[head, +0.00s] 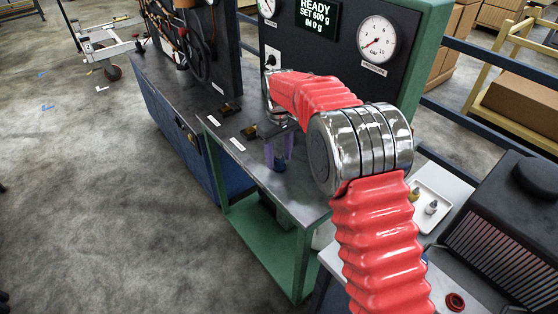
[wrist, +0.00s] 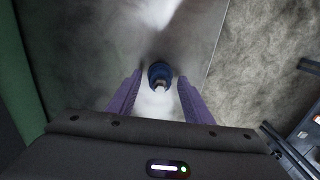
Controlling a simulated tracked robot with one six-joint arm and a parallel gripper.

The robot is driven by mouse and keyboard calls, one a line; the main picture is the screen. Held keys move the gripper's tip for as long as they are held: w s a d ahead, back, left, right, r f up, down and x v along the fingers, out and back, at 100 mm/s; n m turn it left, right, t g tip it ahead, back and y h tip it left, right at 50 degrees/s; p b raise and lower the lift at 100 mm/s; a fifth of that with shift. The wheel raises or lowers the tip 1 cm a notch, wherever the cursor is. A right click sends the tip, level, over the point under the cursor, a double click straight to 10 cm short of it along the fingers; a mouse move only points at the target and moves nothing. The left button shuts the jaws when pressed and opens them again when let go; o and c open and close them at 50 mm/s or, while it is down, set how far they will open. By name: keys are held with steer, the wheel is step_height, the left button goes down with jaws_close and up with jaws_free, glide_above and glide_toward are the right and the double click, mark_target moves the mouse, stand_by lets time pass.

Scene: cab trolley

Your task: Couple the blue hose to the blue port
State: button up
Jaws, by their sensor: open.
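A small round blue fitting (head: 280,167) is low over the metal bench top in the head view, under my gripper. In the wrist view the blue fitting (wrist: 158,70) shows as a blue ring with a pale middle. I cannot tell whether it is the hose's end or the port, and no blue hose length is clearly seen. My gripper (head: 278,160) points down with its purple fingers apart. In the wrist view my gripper (wrist: 160,78) has one finger on each side of the fitting, with gaps showing. My arm may hide part of the bench.
A dark panel with a gauge (head: 377,40) and a lit display (head: 318,17) stands behind the bench top (head: 228,168). Dark fittings (head: 232,108) lie on the bench to the left. A white tray (head: 432,226) with small parts is at the right. Open floor lies left.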

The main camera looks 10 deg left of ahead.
mark_target(279, 153)
steer(key=shift+c, duration=0.7)
jaws_close()
steer(key=shift+r, duration=0.1)
steer(key=shift+r, duration=0.5)
steer(key=shift+r, duration=0.25)
steer(key=shift+r, duration=0.7)
steer(key=shift+r, duration=0.65)
steer(key=shift+r, duration=0.7)
